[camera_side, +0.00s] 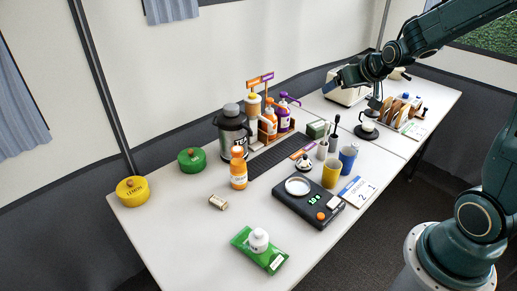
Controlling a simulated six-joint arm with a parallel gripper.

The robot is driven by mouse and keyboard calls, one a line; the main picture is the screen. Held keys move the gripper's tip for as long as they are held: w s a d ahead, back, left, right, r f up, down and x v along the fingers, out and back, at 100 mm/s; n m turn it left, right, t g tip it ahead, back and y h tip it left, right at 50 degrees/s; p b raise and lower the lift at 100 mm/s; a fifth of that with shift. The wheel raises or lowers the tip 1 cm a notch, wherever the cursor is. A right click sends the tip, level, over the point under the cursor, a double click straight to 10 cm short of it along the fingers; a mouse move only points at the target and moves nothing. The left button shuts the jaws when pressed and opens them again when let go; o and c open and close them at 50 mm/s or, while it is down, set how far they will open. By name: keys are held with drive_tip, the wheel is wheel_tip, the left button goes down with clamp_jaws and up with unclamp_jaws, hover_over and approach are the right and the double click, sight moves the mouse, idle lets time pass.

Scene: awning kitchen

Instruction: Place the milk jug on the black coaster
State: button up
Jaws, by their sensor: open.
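A small pale vessel (368,125), which looks like the milk jug, is near the back right of the table. It appears upright over the round black coaster (359,132); at this size I cannot tell exactly how it rests. My gripper (374,104) is open, pointing down just above the vessel. I cannot tell whether the fingers are beside it or clear of it.
A rack with toast-like slices (400,110) stands close on the right, and a pale toaster-like box (345,92) behind. Blue (348,158) and yellow (331,173) cups and a black scale (305,206) stand nearer.

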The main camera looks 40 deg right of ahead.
drive_tip(key=s+a+r+n+g+y, duration=0.1)
drive_tip(key=s+a+r+n+y, duration=0.1)
drive_tip(key=s+a, duration=0.7)
drive_tip(key=s+a+r+n+g+y, duration=0.1)
drive_tip(key=s+a+r, duration=0.3)
drive_tip(key=s+a, duration=0.5)
drive_tip(key=s+n+g, duration=0.1)
drive_tip(key=s, duration=0.3)
drive_tip(key=shift+s+y, duration=0.25)
drive_tip(key=shift+y, duration=0.15)
